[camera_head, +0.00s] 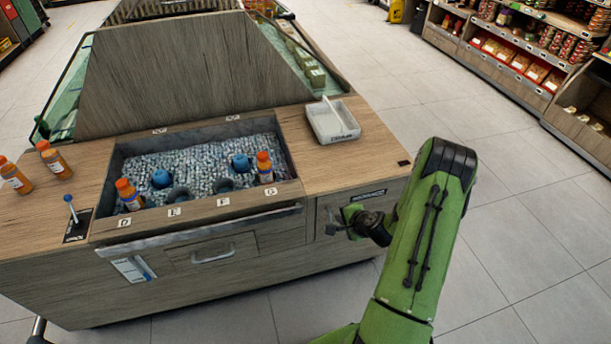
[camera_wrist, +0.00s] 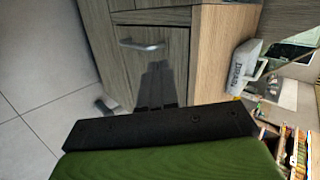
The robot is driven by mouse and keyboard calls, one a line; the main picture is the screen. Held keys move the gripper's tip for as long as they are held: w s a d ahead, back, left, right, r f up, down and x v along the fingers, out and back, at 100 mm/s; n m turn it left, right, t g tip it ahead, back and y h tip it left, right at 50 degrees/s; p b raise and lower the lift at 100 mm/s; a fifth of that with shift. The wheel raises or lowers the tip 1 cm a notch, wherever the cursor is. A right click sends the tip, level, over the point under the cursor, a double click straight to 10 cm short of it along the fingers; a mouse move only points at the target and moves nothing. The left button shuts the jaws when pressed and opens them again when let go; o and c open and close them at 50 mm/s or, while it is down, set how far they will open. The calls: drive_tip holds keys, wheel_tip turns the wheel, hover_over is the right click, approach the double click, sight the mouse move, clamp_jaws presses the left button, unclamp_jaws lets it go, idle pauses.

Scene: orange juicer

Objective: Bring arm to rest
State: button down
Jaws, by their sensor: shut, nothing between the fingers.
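My green arm (camera_head: 425,235) rises at the right of the head view, bent at the elbow. My gripper (camera_head: 332,229) is beside the front right corner of the wooden counter (camera_head: 356,175), below its top. In the wrist view, the dark fingers of my gripper (camera_wrist: 157,72) lie close together, with nothing between them. Behind them are a cabinet door and its metal handle (camera_wrist: 142,45). I cannot tell how far the fingertips are from the cabinet.
The counter has a bin of ice (camera_head: 205,165) with orange bottles (camera_head: 265,167) and blue-topped items (camera_head: 161,179). More orange bottles (camera_head: 53,159) stand at the left. A white tray (camera_head: 332,121) sits at the right. Open floor (camera_head: 520,210) lies right of my arm, before the shelves (camera_head: 520,55).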

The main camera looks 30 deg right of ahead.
drive_tip(key=a+r+n+g+y+p, duration=0.1)
drive_tip(key=a+r+n, duration=0.55)
drive_tip(key=r, duration=0.45)
drive_tip(key=a+r+n+g+y+p, duration=0.1)
drive_tip(key=a+r+n+g+p, duration=0.1)
drive_tip(key=a+r+n, duration=0.55)
drive_tip(key=s+a+r+n+p, duration=0.1)
drive_tip(key=s+a+r, duration=0.3)
drive_tip(key=s+r, duration=0.5)
drive_tip(key=s+a+r+n+h+p, duration=0.1)
drive_tip(key=s+a+r+n, duration=0.2)
drive_tip(key=s+r, duration=0.6)
drive_tip(key=s+a, duration=0.2)
drive_tip(key=s, duration=0.2)
drive_tip(key=shift+s+n+g+h, duration=0.15)
drive_tip(key=shift+n+g+h, duration=0.15)
drive_tip(key=shift+g, duration=0.1)
drive_tip(key=shift+r, duration=0.1)
